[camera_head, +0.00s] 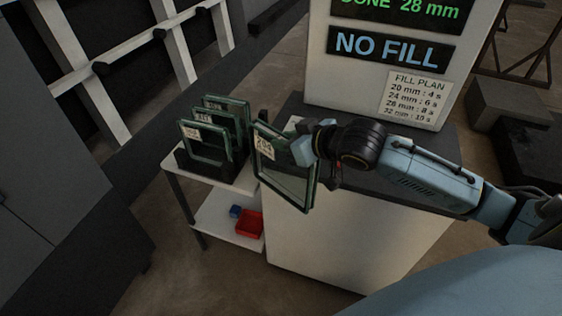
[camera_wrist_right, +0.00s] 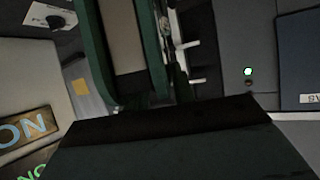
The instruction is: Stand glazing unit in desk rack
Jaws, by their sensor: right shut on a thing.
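My right gripper (camera_head: 301,148) is shut on the upper right edge of a glazing unit (camera_head: 288,183). The unit is a clear pane with a dark green frame and a pale label, held tilted in the air. It hangs just right of the black desk rack (camera_head: 184,164), apart from the rack as far as the head view shows. Several similar labelled units (camera_head: 203,143) stand in the rack, hiding much of it and its slots. In the right wrist view, green-edged frames (camera_wrist_right: 102,70) show at the top; I cannot tell which is the held unit. My left gripper is out of view.
The rack is on a small white cart (camera_head: 233,180) with a red bin (camera_head: 249,224) and a blue bin (camera_head: 235,211) on its lower shelf. A white cabinet (camera_head: 310,255) with a dark top and a "NO FILL" display (camera_head: 390,46) stands right of the cart.

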